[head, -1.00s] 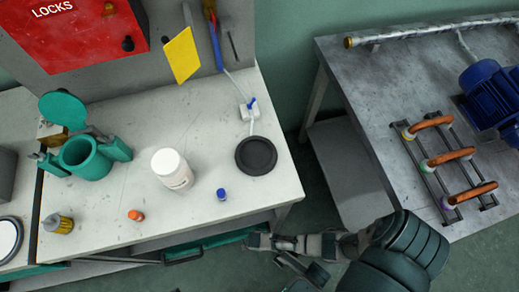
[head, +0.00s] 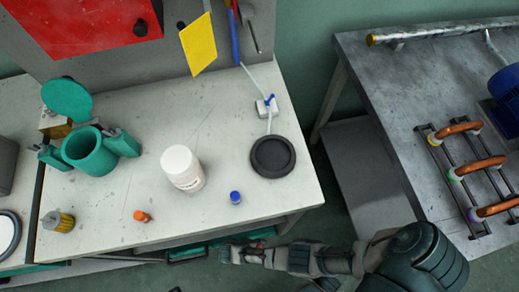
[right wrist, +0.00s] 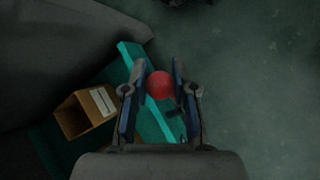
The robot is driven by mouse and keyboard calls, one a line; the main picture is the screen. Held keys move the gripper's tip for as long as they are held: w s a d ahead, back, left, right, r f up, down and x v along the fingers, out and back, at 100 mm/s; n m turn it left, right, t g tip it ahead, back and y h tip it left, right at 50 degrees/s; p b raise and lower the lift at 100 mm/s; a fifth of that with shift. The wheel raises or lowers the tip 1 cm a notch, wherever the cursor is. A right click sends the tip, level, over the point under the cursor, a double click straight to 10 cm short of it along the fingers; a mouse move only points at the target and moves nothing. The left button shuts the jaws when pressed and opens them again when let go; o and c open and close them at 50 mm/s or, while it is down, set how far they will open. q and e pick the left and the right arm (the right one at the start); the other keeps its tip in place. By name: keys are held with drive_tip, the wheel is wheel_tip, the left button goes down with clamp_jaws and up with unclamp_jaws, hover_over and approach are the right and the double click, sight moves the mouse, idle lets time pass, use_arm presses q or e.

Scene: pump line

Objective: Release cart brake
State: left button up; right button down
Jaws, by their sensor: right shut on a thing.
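A red ball knob (right wrist: 160,85) sits between the two fingers of my right gripper (right wrist: 159,92) in the right wrist view, with the fingers shut on its sides. The knob is beside a teal bar of the cart (right wrist: 135,63); how it joins the cart is hidden. In the head view my right gripper (head: 228,253) is low, at the front edge of the white bench, by the teal cart (head: 200,245) under the bench. The fingertips and knob are hard to make out there. My left gripper is not in view.
The white bench (head: 240,120) holds a white bottle (head: 183,168), a teal pot (head: 89,151), a black disc (head: 273,156) and small caps. A metal table (head: 385,90) with copper pipes stands right. An open brown box (right wrist: 85,113) sits on the cart. Floor is clear at right.

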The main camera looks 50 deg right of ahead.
drive_tip(key=shift+w+a, duration=0.25)
drive_tip(key=c, duration=1.2)
unclamp_jaws()
drive_tip(key=v, duration=1.1)
drive_tip(key=shift+w+a+r, duration=0.15)
drive_tip(key=shift+a+r, duration=0.05)
drive_tip(key=shift+r, duration=0.1)
clamp_jaws()
